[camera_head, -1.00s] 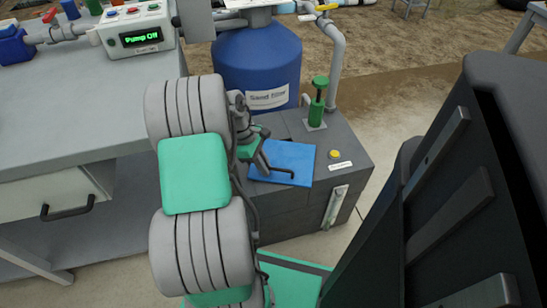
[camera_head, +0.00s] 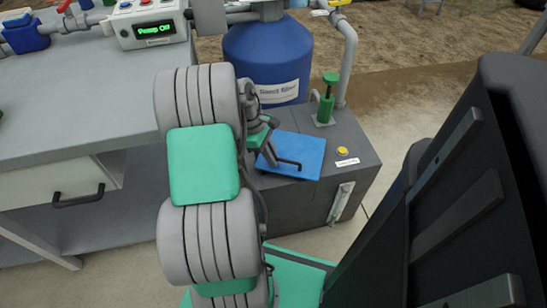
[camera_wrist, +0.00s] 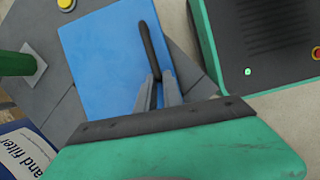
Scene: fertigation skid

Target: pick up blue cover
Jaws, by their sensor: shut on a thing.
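The blue cover (camera_head: 300,152) is a flat square plate with a dark bar handle (camera_head: 282,163), on top of the dark grey tank box (camera_head: 357,180). In the wrist view the blue cover (camera_wrist: 100,55) fills the upper middle, and its black handle (camera_wrist: 152,48) runs up from the fingertips. My gripper (camera_head: 270,155) is over the cover's left part. In the wrist view my gripper (camera_wrist: 157,80) is shut on the handle's near end. I cannot tell whether the cover is lifted off the box.
A green plunger (camera_head: 326,100) and a yellow button (camera_head: 342,151) are on the box beside the cover. The blue sand filter tank (camera_head: 262,58) stands behind. A grey bench (camera_head: 70,125) with a pump control box (camera_head: 150,27) is at left.

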